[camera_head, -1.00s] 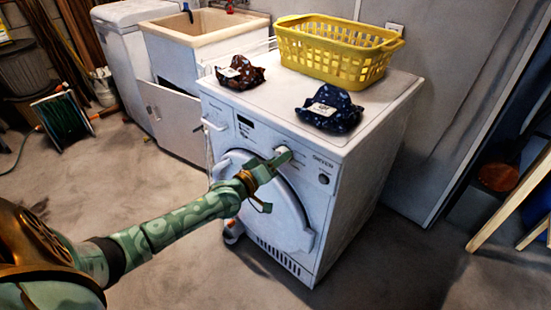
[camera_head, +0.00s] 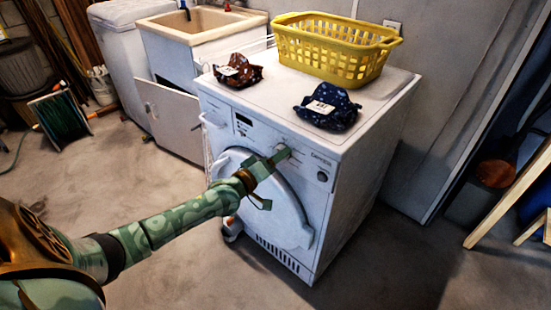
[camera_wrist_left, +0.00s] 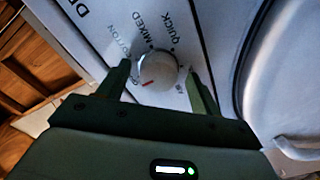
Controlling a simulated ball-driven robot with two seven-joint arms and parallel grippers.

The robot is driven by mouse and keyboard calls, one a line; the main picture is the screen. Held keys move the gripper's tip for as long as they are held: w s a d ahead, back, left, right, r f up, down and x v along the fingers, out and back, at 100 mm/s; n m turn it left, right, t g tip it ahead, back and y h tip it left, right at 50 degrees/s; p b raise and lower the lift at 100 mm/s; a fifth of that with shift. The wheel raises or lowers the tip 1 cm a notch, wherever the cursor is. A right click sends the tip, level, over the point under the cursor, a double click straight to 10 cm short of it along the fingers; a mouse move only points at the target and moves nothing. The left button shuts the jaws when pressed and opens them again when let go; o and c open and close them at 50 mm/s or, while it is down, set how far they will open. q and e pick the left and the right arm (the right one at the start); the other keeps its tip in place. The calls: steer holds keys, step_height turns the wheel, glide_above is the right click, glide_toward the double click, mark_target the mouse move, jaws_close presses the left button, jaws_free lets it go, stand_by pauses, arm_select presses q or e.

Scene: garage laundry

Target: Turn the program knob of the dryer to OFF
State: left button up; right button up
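The white dryer (camera_head: 330,225) stands in the middle of the head view, its round door below the control panel. My left gripper (camera_head: 282,153) is at the panel and covers most of the program knob there. In the left wrist view the pale round program knob (camera_wrist_left: 156,70) lies between the fingertips of my left gripper (camera_wrist_left: 159,72). The fingers are apart, with narrow gaps beside the knob. A red mark on the knob points down and left. COTTON, MIXED and QUICK are legible around it; I cannot read an OFF label. My right gripper is not in view.
A yellow basket (camera_head: 330,63) and two patterned cloth bundles, one brown (camera_head: 238,71) and one dark blue (camera_head: 328,107), sit on the dryer. A dark round control (camera_head: 322,177) is right of the gripper. A sink (camera_head: 200,30) stands behind left. The floor in front is clear.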

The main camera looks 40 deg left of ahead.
arm_select(q)
steer(key=shift+s, duration=0.1)
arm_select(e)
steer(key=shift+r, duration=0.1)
arm_select(q)
steer(key=s+a+p, duration=0.1)
steer(key=s+p, duration=0.4)
steer(key=s, duration=1.1)
steer(key=shift+p, duration=0.4)
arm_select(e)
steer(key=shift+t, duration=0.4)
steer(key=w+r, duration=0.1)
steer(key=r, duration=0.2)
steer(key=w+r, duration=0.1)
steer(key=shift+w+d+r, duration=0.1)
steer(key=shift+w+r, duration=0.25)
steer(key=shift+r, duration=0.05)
arm_select(q)
steer(key=shift+a, duration=0.1)
